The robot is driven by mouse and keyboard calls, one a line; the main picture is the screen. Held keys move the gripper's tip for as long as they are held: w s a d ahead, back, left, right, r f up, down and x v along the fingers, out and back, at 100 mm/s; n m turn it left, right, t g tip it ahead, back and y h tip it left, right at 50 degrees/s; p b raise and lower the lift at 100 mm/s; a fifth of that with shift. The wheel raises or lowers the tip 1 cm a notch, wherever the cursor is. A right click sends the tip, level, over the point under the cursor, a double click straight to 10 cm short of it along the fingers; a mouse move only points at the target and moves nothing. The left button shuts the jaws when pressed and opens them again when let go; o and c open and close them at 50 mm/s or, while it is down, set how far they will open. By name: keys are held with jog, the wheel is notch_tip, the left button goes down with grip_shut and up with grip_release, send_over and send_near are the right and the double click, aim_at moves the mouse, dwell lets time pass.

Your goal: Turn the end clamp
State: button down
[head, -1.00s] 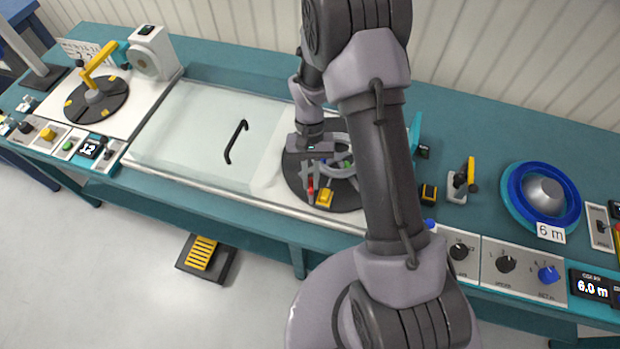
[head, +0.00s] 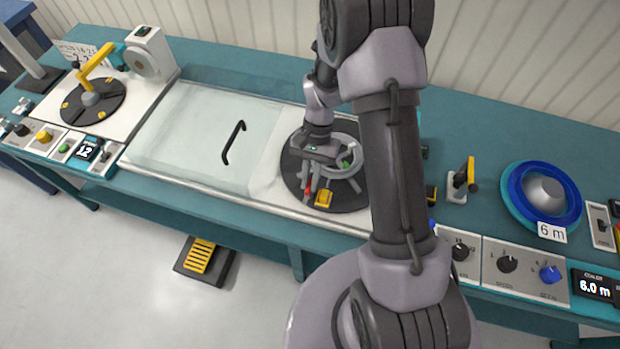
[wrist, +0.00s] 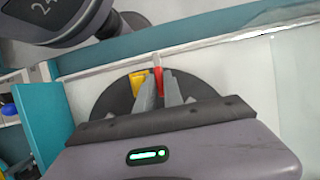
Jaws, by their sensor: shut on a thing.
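The end clamp appears to be the small red piece (wrist: 158,78) at my fingertips; it also shows in the head view (head: 307,193). My gripper (head: 311,188) is shut on this red piece, and in the wrist view its two grey fingers (wrist: 160,90) converge on it. The piece is at the front left of a dark round plate (head: 296,185). A yellow block (wrist: 138,82) sits on the plate beside the red piece, left of it in the wrist view and right of it in the head view (head: 323,198). The red piece's far side is hidden by my fingers.
A clear sheet with a black handle (head: 233,142) lies left of the plate. A small yellow-and-black lever (head: 463,178) and a blue reel (head: 545,195) stand to the right. Another round plate with a yellow crank (head: 95,100) is at far left. Knobs (head: 507,264) line the front edge.

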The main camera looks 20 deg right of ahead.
jog(key=c, duration=1.5)
grip_release()
jog(key=shift+o, duration=0.2)
jog(key=p+v, duration=0.4)
jog(key=v, duration=1.3)
jog(key=shift+r+p, duration=0.25)
jog(key=shift+p, duration=0.1)
jog(key=shift+w, duration=0.1)
